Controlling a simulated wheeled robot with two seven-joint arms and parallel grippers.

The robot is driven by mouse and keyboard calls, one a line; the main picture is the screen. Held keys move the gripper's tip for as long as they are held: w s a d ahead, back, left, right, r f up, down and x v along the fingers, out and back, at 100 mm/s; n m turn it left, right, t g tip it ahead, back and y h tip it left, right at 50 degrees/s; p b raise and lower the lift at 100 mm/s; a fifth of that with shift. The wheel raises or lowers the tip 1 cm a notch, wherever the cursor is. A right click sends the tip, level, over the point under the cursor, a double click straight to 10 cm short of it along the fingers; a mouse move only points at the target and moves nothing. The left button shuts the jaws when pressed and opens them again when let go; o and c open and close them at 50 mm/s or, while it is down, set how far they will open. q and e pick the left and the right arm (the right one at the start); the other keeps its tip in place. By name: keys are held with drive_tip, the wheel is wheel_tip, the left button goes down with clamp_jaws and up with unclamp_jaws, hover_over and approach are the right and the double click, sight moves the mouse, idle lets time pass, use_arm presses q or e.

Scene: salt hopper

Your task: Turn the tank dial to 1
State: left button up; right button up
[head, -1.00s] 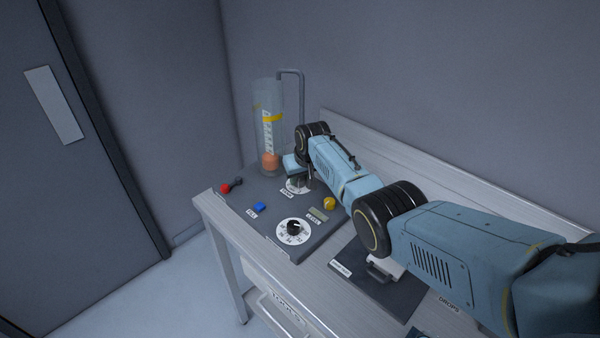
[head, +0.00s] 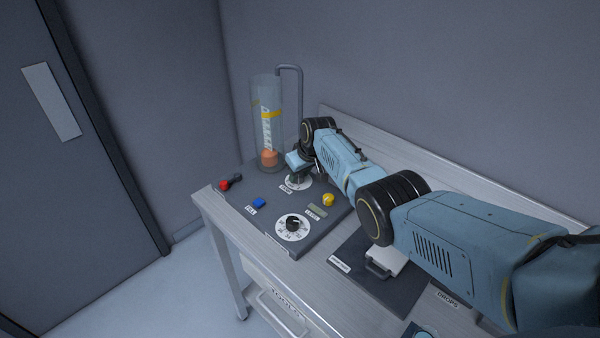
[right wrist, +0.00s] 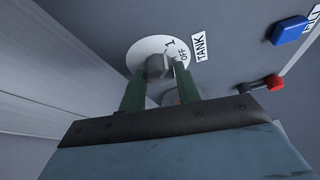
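The tank dial is a white disc (head: 298,183) with a grey knob, at the back of the dark panel. In the right wrist view the disc (right wrist: 143,49) shows the marks "1" and "OFF" beside a "TANK" label (right wrist: 199,47). A small light mark by the knob's right side appears near "OFF". My right gripper (head: 298,174) reaches the dial from above. In the right wrist view its green fingers (right wrist: 161,75) stand closely on both sides of the knob (right wrist: 158,66) and look closed on it; the exact contact is hard to see. My left gripper is not in view.
A clear cylinder (head: 266,115) with some orange material low inside stands behind the panel (head: 262,226). A red-ended lever (head: 224,185), a blue button (head: 259,202), a yellow knob (head: 328,199) and a second numbered dial (head: 293,228) are nearby. A dark plate (head: 385,290) lies right.

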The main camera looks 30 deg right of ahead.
drive_tip(key=o, duration=0.4)
drive_tip(key=shift+s+r+p, duration=0.1)
drive_tip(key=shift+r+p, duration=0.25)
drive_tip(key=shift+r, duration=0.05)
drive_tip(key=shift+p+v, duration=1.4)
drive_tip(key=shift+v, duration=4.85)
drive_tip(key=shift+d, duration=0.1)
drive_tip(key=shift+s+f, duration=0.1)
drive_tip(key=shift+s, duration=0.05)
